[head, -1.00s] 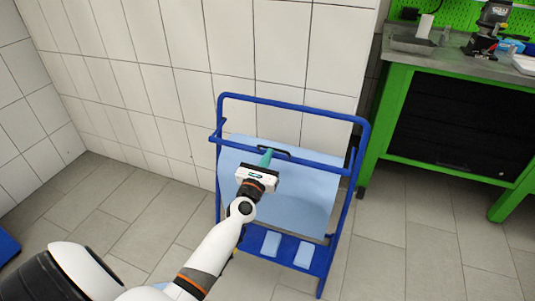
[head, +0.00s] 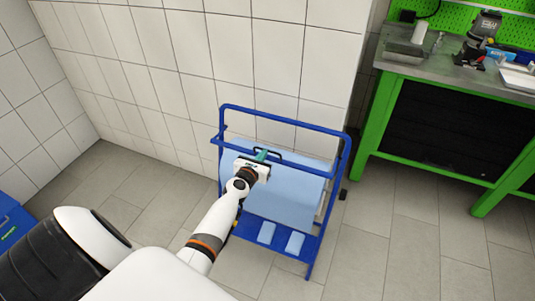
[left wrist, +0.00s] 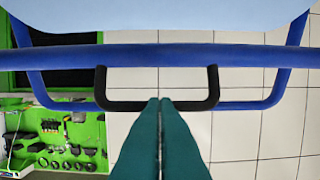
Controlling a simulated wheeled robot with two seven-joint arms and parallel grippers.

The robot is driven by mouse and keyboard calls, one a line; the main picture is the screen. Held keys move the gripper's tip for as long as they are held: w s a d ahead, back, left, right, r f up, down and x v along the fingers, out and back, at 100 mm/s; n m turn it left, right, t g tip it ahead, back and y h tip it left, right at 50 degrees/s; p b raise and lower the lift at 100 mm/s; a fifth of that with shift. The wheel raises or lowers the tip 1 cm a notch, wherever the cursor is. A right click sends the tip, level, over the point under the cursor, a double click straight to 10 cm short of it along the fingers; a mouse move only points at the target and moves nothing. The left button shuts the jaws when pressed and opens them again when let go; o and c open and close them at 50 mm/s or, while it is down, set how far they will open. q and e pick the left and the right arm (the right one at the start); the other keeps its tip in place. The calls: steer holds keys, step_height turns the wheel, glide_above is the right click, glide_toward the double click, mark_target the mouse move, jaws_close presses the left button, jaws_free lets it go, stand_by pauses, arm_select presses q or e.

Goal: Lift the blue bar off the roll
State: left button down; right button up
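The blue bar (head: 300,170) runs across the front of the light blue roll (head: 290,195), on a blue tube stand (head: 285,119). A black handle (head: 275,157) is fixed to the bar. In the left wrist view the bar (left wrist: 240,56) crosses the top, with the handle (left wrist: 125,105) below it. My left gripper (head: 263,154) is at the handle. Its teal fingers (left wrist: 160,100) are together, with only a thin gap, and their tips overlap the middle of the handle. Whether they touch or hook it cannot be told. My right gripper is out of view.
A tiled wall (head: 190,80) stands close behind the stand. A green workbench (head: 385,100) with tools on top is to the right. Two light blue pieces (head: 280,238) lie on the stand's low shelf (head: 250,222). The tiled floor (head: 370,240) right of the stand is clear.

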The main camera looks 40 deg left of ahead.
arm_select(q)
steer(key=w+a+r+p, duration=0.1)
steer(key=w+r+p, duration=0.3)
steer(key=r, duration=0.2)
steer(key=shift+w+r+p, duration=0.25)
steer(key=shift+w+p, duration=0.05)
steer(key=shift+p, duration=0.05)
stand_by(0.6)
